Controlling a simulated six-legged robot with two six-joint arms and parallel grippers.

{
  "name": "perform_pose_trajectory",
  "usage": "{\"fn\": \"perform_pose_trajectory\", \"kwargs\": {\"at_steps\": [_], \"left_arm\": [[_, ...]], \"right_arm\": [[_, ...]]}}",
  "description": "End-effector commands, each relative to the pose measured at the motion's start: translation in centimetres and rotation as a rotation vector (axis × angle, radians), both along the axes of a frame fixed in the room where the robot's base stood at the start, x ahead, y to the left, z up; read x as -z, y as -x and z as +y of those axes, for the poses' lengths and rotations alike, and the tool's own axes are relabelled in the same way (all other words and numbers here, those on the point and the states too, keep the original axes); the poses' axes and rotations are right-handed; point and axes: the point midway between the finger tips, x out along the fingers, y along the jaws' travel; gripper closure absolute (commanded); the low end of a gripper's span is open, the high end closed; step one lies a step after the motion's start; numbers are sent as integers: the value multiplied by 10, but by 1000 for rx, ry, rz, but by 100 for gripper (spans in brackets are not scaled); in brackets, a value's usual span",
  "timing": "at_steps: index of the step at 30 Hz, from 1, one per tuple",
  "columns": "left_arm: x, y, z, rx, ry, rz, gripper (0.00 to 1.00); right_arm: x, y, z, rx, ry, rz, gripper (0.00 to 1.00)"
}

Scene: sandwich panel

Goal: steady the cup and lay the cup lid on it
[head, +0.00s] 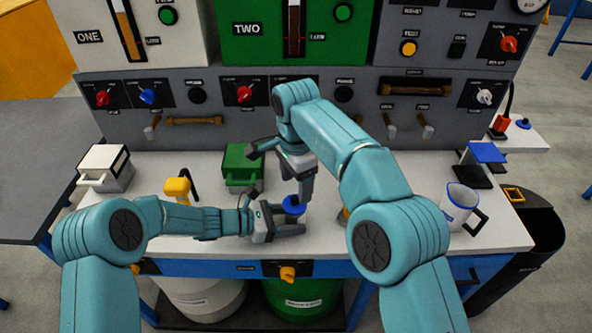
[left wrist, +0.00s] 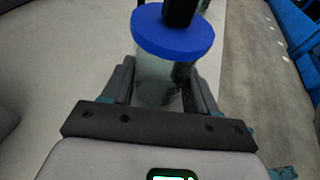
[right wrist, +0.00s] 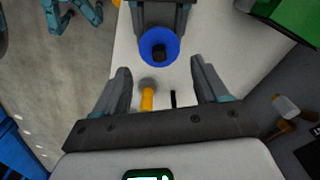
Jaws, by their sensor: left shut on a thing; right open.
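The blue cup lid (head: 293,206) with a black knob lies over the top of the cup; in the left wrist view the lid (left wrist: 165,42) looks about level and covers the rim. I cannot tell if it is fully seated. The grey cup (left wrist: 153,84) stands upright below it, mostly hidden in the head view. My left gripper (head: 287,219) is shut around the cup from the left, below the lid. My right gripper (head: 281,170) is open and empty, apart from the lid; the right wrist view shows the lid (right wrist: 146,50) beyond its fingertips.
A white jug (head: 458,203) stands at the right of the worktop, a green box (head: 240,165) behind my grippers, and a white box (head: 104,167) at the left. A yellow-topped item (head: 177,187) stands behind my left forearm. The control panel rises at the back.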

Motion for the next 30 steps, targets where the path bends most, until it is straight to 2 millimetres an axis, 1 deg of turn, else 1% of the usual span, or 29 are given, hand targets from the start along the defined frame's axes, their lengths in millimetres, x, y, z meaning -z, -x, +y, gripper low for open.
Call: {"fn": "perform_pose_trajectory", "kwargs": {"at_steps": [12, 18, 24, 25, 27, 30], "left_arm": [[0, 0, 0, 0, -1, 0, 51], [0, 0, 0, 0, -1, 0, 51], [0, 0, 0, 0, -1, 0, 51], [0, 0, 0, 0, -1, 0, 32], [0, 0, 0, 0, 0, 0, 12], [0, 0, 0, 0, 0, 0, 12]], "right_arm": [[-28, 0, 1, -1, 0, -1, 27], [-34, 1, 0, -1, 0, 0, 27], [-34, 1, 0, -1, -1, 1, 27], [-34, 1, 0, -1, -1, 1, 27], [-34, 1, 0, -1, -1, 1, 27], [-34, 1, 0, -1, -1, 1, 27]]}}
